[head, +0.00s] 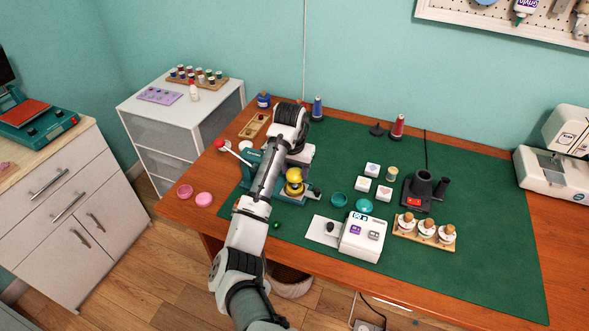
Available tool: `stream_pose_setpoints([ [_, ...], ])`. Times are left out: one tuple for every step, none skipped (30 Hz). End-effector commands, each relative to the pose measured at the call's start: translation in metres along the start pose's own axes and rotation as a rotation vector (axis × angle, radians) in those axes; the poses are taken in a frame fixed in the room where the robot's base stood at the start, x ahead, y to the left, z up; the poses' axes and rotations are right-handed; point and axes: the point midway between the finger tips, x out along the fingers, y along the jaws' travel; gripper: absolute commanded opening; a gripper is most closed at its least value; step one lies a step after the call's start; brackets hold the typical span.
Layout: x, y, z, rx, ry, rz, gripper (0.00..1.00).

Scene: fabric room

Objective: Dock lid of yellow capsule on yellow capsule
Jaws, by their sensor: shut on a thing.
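The yellow capsule (293,189) is at the teal press-like device at the left of the green mat. A yellow rounded piece, which looks like its lid (294,175), shows directly above it. From this view I cannot tell whether lid and capsule touch or a small gap is between them. My gripper (297,166) points down over the yellow pieces and is shut on the lid. Its fingertips are small and partly hidden by my arm, which crosses in front of the device.
A pink dish (185,191) and pink lid (204,199) lie left. A teal bowl (339,199) and teal lid (364,205) lie right, near a white boxy device (362,238). A dark stand (420,190) and bottle rack (427,231) stand further right. The mat's right side is clear.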

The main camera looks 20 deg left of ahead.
Motion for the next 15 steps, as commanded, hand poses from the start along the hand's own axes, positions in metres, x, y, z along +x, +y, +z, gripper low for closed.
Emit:
stream_pose_setpoints([
  [0.0,0.0,0.0,0.0,0.0,0.0,0.49],
  [0.0,0.0,0.0,0.0,0.0,0.0,0.53],
  [0.0,0.0,0.0,0.0,0.0,0.0,0.57],
  [0.0,0.0,0.0,0.0,0.0,0.0,0.57],
  [0.0,0.0,0.0,0.0,0.0,0.0,0.57],
  [0.0,0.0,0.0,0.0,0.0,0.0,0.57],
  [0.0,0.0,0.0,0.0,0.0,0.0,0.57],
  [0.0,0.0,0.0,0.0,0.0,0.0,0.57],
  [0.0,0.0,0.0,0.0,0.0,0.0,0.57],
  [0.0,0.0,0.0,0.0,0.0,0.0,0.57],
  [-0.001,0.0,0.0,0.0,0.0,0.0,0.57],
  [-0.003,0.0,0.0,0.0,0.0,0.0,0.57],
  [-0.005,0.0,0.0,0.0,0.0,0.0,0.57],
  [-0.007,0.0,-0.001,0.0,0.001,0.0,0.57],
  [-0.011,0.0,-0.001,0.0,0.001,0.0,0.57],
])
